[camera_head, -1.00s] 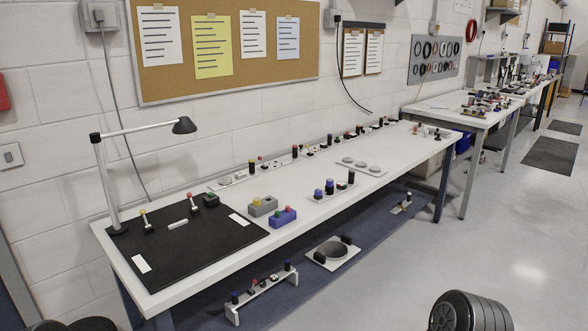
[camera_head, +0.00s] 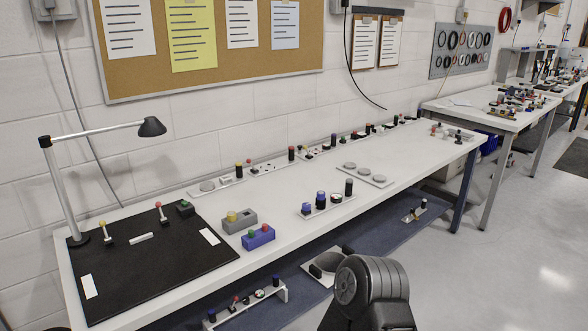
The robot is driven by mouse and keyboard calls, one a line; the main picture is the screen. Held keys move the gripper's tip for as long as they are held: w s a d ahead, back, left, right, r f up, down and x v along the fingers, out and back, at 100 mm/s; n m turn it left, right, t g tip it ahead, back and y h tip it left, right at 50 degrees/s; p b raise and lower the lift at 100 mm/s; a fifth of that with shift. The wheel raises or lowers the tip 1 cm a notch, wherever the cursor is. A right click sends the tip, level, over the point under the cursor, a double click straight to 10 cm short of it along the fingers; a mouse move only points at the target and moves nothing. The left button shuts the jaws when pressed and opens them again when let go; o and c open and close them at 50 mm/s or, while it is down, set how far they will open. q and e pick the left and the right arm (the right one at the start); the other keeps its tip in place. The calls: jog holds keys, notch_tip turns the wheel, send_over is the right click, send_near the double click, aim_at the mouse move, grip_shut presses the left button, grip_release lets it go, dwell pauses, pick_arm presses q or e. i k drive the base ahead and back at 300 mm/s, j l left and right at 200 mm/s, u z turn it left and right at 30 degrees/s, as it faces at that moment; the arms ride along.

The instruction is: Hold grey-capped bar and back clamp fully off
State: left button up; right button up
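I cannot make out for certain which part is the grey-capped bar or the back clamp; the parts are small from here. A plate with blue-capped and dark posts (camera_head: 323,206) stands on the workbench. Behind it lies a plate with grey discs (camera_head: 365,175). Neither gripper is in view; only a thick dark arm link of mine shows at the lower right.
The white workbench (camera_head: 420,160) runs along the wall, with a black mat (camera_head: 150,270), a lamp (camera_head: 100,132), a grey button box (camera_head: 240,221) and a blue one (camera_head: 258,238). A bracketed rail (camera_head: 245,304) sits low in front. Open floor (camera_head: 510,260) lies at right.

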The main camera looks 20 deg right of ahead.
aim_at(306, 206)
jog(key=i+l, duration=0.15)
jog(key=l, duration=0.25)
jog(key=i+l, duration=0.15)
jog(key=l, duration=0.3)
jog(key=i+l+u, duration=0.1)
jog(key=l, duration=0.3)
jog(key=i+l, duration=0.15)
jog(key=l, duration=0.3)
jog(key=i+l, duration=0.1)
jog(key=l, duration=0.3)
jog(key=i+l+u, duration=0.1)
jog(key=l, duration=0.35)
jog(key=i+l, duration=0.15)
jog(key=l, duration=0.3)
